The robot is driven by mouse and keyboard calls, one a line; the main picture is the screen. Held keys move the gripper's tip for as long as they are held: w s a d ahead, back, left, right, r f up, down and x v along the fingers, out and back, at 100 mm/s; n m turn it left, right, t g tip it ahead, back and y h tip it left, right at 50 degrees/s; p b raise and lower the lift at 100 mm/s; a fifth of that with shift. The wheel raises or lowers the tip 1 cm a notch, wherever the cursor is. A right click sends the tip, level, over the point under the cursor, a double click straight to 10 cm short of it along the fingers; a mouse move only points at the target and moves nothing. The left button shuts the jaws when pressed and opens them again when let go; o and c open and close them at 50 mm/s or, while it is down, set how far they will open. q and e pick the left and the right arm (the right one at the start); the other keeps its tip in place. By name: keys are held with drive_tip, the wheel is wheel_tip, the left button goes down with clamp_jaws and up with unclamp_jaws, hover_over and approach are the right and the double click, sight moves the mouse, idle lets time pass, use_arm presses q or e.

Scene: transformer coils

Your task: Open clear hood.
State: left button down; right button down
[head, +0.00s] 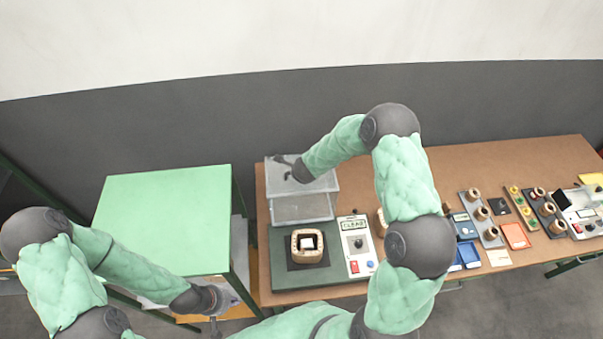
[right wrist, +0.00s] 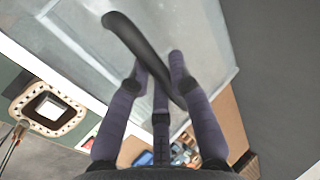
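The clear hood (head: 303,207) is a greyish see-through box at the back of a dark green base, tilted up and back. The coil with a white core (head: 309,246) sits uncovered in front of it. The hood's dark handle (right wrist: 125,32) runs between the fingers of my right gripper (right wrist: 160,75), which look closed around it. In the head view my right gripper (head: 289,170) is at the hood's upper panel. My left gripper (head: 213,318) hangs low between the green table and the bench, away from the hood; its fingers are too small to read.
A control panel (head: 357,247) with a knob and buttons stands right of the coil. Several small coils, trays and cards lie along the brown bench (head: 470,165) to the right. A bare green table (head: 165,215) stands at left. My right arm crosses over the bench.

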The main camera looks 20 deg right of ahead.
drive_tip(key=c, duration=1.4)
unclamp_jaws()
drive_tip(key=shift+w+r, duration=0.1)
drive_tip(key=v, duration=1.2)
